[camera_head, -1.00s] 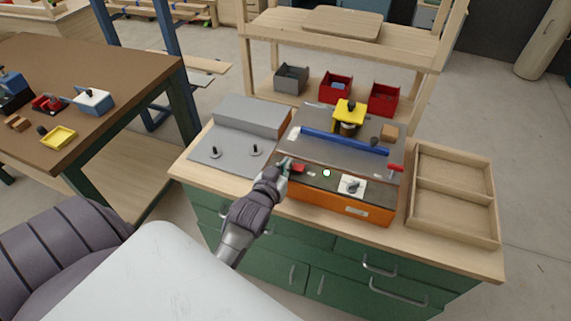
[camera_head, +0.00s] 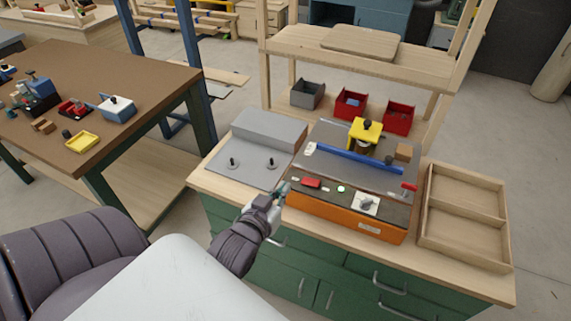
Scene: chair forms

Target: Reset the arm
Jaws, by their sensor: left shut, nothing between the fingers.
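My left gripper (camera_head: 280,192) is shut and empty. It is at the front left corner of the orange-sided machine (camera_head: 345,217), just outside its dark front panel. The panel carries a red switch (camera_head: 311,182), a small lit green-white spot (camera_head: 341,189) and a white plate with a grey knob (camera_head: 366,204). A blue bar (camera_head: 350,158) lies across the machine's grey top, with a yellow clamp-like part (camera_head: 365,131) behind it. My right gripper is not in view.
A grey plate with two black knobs (camera_head: 233,162) sits left of the machine. An empty wooden tray (camera_head: 432,212) lies to the right. Grey and red bins (camera_head: 398,118) stand behind. A brown table (camera_head: 120,68) with small parts is at the left.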

